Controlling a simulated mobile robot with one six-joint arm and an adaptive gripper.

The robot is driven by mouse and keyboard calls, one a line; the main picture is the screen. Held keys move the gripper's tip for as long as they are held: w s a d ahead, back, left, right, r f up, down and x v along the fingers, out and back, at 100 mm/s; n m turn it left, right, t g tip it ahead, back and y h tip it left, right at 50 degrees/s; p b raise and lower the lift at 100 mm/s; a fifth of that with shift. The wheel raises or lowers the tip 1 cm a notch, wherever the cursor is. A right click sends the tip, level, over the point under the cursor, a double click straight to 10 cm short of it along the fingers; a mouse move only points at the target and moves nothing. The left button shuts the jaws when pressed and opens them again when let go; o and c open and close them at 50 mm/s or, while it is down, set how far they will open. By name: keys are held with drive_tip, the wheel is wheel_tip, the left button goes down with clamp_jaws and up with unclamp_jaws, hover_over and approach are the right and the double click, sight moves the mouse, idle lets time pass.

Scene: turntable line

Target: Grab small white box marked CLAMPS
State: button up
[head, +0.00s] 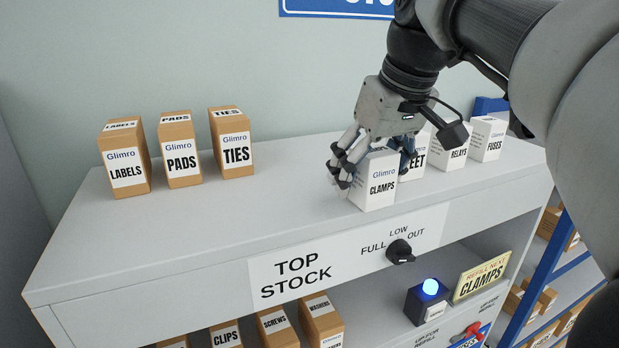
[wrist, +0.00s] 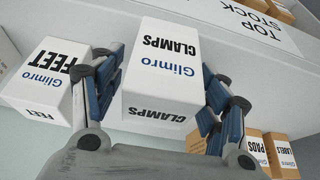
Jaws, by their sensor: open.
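The small white CLAMPS box (head: 376,186) stands upright on the top shelf near its front edge. My gripper (head: 376,168) is over it with the jaws open, one finger on each side of the box.
White RELAYS (head: 452,147) and FUSES (head: 487,139) boxes stand to the right. Brown LABELS (head: 126,160), PADS (head: 180,152) and TIES (head: 233,145) boxes stand at left. The shelf top (head: 290,190) between is clear. A lit blue lamp (head: 430,287) and a REFILL NEXT CLAMPS sign (head: 482,277) are below.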

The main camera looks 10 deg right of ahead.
drive_tip(key=shift+a+f, duration=0.35)
drive_tip(key=shift+f, duration=0.15)
drive_tip(key=shift+w, duration=0.1)
drive_tip(key=shift+w+d, duration=0.3)
drive_tip(key=shift+d, duration=0.2)
drive_tip(key=shift+c, duration=0.5)
drive_tip(key=shift+s+a, duration=0.25)
drive_tip(key=shift+s, duration=0.05)
drive_tip(key=c, duration=0.3)
drive_tip(key=shift+w+d, duration=0.15)
drive_tip(key=shift+w, duration=0.05)
drive_tip(key=c, duration=0.4)
drive_tip(key=shift+s, duration=0.1)
drive_tip(key=c, duration=0.4)
drive_tip(key=shift+c, duration=0.2)
drive_tip(key=shift+r, duration=0.15)
